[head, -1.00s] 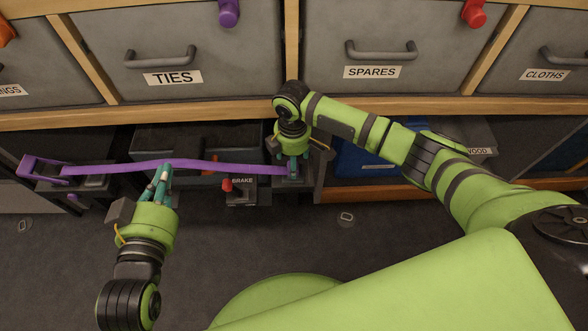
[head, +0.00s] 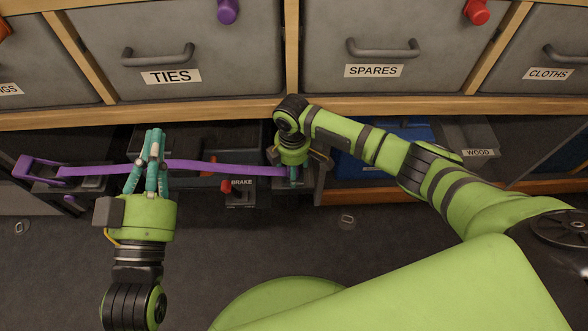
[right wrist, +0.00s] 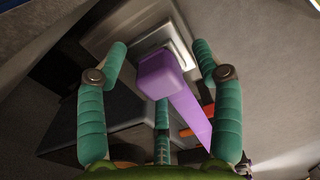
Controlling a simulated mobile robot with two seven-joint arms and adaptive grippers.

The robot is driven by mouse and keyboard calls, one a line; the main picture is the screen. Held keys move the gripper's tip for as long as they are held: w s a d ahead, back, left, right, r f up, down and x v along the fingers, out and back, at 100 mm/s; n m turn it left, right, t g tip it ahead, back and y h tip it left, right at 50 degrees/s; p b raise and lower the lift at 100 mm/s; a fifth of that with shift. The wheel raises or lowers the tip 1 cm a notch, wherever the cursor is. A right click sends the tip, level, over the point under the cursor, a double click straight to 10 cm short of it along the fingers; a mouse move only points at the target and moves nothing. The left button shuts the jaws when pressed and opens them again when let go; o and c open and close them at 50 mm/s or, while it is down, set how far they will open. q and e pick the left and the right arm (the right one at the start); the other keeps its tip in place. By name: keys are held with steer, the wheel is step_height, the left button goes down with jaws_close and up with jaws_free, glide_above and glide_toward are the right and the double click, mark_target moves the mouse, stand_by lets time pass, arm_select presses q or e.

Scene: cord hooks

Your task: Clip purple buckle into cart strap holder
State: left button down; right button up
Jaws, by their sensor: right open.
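The purple strap (head: 225,169) runs across the front of the low cart from a purple bracket (head: 38,172) on the left to my right gripper (head: 293,172). In the right wrist view, the blocky purple buckle (right wrist: 160,75) is at the strap's end, against or just in front of a pale grey holder (right wrist: 125,35). My right gripper's fingers (right wrist: 160,48) are open on both sides of the buckle. Whether the buckle is seated is unclear. My left gripper (head: 155,140) points up across the strap's middle. Its fingers cover part of the strap, so their grip is unclear.
Drawers labelled TIES (head: 170,77) and SPARES (head: 373,71) hang above the cart. A red knob (head: 226,185) and BRAKE label (head: 241,182) sit below the strap. A blue bin (head: 385,155) is to the right. The dark floor (head: 250,245) in front is clear.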

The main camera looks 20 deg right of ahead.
steer(key=shift+p, duration=0.55)
stand_by(0.9)
steer(key=shift+c, duration=0.4)
jaws_close()
steer(key=shift+r+p, duration=0.1)
steer(key=shift+p, duration=0.25)
steer(key=shift+r+p, duration=2.95)
steer(key=shift+p, duration=0.25)
